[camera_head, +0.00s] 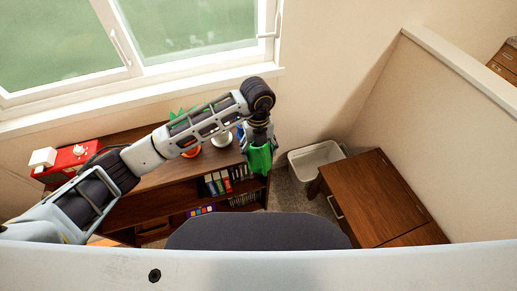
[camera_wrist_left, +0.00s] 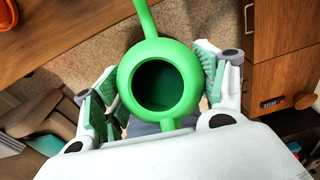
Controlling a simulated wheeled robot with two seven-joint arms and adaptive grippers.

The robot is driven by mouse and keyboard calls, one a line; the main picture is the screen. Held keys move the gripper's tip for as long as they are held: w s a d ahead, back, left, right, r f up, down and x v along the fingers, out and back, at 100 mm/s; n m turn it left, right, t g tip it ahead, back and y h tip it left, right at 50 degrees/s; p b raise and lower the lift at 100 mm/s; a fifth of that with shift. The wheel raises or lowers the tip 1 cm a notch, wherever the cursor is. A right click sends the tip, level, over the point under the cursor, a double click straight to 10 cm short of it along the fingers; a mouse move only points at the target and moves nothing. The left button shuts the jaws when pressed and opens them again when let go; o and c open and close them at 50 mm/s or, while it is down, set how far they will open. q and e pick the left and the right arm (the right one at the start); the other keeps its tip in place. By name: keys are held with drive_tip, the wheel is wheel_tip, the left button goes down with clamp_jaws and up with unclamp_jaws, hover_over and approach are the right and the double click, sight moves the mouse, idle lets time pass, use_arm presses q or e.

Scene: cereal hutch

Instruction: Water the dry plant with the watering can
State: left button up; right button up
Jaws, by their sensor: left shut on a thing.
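My left gripper (camera_wrist_left: 160,95) is shut on the green watering can (camera_wrist_left: 161,52). In the wrist view its round opening faces the camera, and its spout points to the top of the picture. In the head view the can (camera_head: 260,159) hangs at the right end of the shelf, in front of it. Green spiky leaves (camera_head: 178,115) and an orange pot (camera_head: 192,153) show on the shelf top, partly behind my arm. A white pot (camera_head: 222,138) stands to their right. I cannot tell which plant is dry. My right gripper is not in view.
The brown shelf (camera_head: 160,181) stands under the window and holds books (camera_head: 217,183). A red and white object (camera_head: 72,157) is at its left end. A white bin (camera_head: 312,158) and a brown cabinet (camera_head: 372,195) stand to the right.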

use_arm(q)
drive_tip(key=shift+f+t+y+b, duration=0.3)
drive_tip(key=shift+f+t+b, duration=0.9)
drive_tip(key=shift+f+b, duration=0.55)
drive_tip(key=shift+r, duration=0.2)
drive_tip(key=shift+w+r+t+b, duration=0.1)
drive_tip(key=shift+w+t+b, duration=0.15)
drive_tip(key=shift+t+b, duration=1.25)
drive_tip(key=shift+a+r+b, duration=0.1)
drive_tip(key=shift+a+b, duration=0.05)
drive_tip(key=shift+b, duration=0.4)
drive_tip(key=shift+y, duration=0.3)
drive_tip(key=shift+r, duration=0.1)
